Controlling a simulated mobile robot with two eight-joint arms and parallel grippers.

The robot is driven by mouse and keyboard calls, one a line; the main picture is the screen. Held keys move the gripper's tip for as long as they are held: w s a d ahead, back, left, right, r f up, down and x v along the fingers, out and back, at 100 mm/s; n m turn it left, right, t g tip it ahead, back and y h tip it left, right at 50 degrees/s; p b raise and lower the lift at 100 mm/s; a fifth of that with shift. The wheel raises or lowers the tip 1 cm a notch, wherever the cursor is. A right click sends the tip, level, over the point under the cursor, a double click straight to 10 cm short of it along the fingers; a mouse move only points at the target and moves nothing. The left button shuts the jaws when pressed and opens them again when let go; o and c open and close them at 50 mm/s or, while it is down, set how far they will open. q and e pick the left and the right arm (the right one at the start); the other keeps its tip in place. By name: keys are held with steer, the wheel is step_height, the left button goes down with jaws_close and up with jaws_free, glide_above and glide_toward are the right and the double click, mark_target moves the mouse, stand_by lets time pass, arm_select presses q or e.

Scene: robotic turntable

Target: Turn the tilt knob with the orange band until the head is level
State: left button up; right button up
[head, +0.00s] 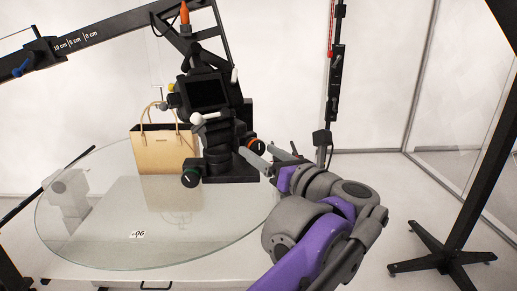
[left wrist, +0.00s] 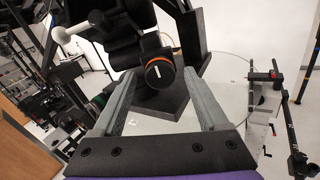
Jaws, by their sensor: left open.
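The black tilt knob with the orange band (head: 257,146) sits low on the right side of the black head (head: 206,93). In the left wrist view the knob (left wrist: 160,72) faces me, with a short white mark on its face. My left gripper (head: 256,154) is open, its two grey fingers pointing at the knob. In the wrist view the knob appears between the fingertips; whether they touch or reach around it I cannot tell. The head looks slightly tilted in the head view. My right gripper is in neither view.
A green-banded knob (head: 190,178) and a white-tipped handle (head: 198,119) are on the same mount. A tan handbag (head: 165,152) stands on the round glass turntable (head: 95,220) behind the mount. A black post (head: 334,90) rises at right. A black stand (head: 442,258) is on the floor.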

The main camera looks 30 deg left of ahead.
arm_select(q)
steer(key=shift+x, duration=0.9)
steer(key=shift+c, duration=0.3)
jaws_close()
